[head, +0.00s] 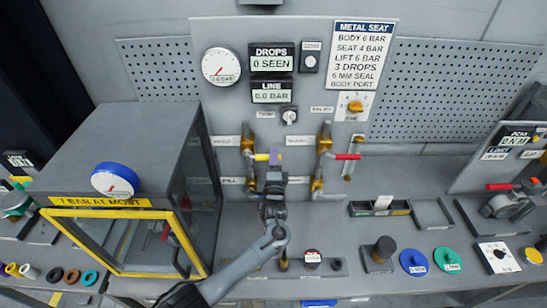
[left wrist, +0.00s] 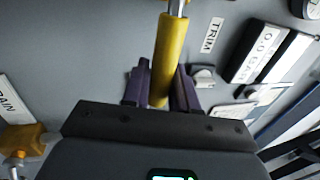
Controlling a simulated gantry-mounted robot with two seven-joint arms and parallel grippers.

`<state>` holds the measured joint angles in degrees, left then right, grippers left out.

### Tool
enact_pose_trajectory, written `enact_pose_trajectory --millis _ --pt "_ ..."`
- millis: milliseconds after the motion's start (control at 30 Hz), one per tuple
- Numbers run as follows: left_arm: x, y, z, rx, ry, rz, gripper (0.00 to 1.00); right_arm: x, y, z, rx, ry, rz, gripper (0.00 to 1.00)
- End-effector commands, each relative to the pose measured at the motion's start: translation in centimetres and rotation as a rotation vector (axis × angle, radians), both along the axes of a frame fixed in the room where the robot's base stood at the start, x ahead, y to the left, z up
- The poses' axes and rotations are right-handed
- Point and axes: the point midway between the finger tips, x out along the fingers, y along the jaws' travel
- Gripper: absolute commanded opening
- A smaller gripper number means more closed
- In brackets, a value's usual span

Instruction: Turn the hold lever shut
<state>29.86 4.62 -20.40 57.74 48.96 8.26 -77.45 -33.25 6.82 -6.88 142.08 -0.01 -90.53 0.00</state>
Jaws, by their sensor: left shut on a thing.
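A yellow-handled lever (head: 262,157) sits on the left brass pipe (head: 248,160) of the back panel, its handle lying across the pipe. The label by it is too small to read, so I cannot tell if it reads hold. My left gripper (head: 273,158) is at the handle's right end. In the left wrist view the purple fingers (left wrist: 160,88) stand on both sides of the yellow handle (left wrist: 169,55), shut on it. A red-handled lever (head: 347,156) sits on the right pipe, also sideways. My right gripper is not in view.
A grey box with a yellow-framed window (head: 120,205) stands left of my left arm. Gauges and the 0.0 BAR line display (head: 272,97) are above the levers. Small trays (head: 380,208) and coloured discs (head: 413,262) lie right. The bench between arm and trays is partly clear.

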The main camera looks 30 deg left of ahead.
Motion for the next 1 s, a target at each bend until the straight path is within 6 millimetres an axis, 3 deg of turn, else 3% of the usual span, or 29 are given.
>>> enact_pose_trajectory --millis 133,167,267,667,1000 --pt "0.0 0.0 -0.4 0.003 0.01 -0.001 0.0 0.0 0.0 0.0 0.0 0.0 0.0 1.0" --pt "0.0 0.0 -0.4 0.004 0.01 -0.001 0.32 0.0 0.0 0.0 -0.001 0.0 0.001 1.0" --pt "0.0 0.0 -0.3 0.002 0.009 -0.001 0.46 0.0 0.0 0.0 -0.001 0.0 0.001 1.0" --pt "-0.4 -0.3 -0.4 0.001 0.004 -0.001 0.46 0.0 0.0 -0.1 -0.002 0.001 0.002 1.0" --pt "-4.6 -2.8 -1.9 -0.001 0.005 -0.004 0.46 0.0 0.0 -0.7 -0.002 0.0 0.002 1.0"
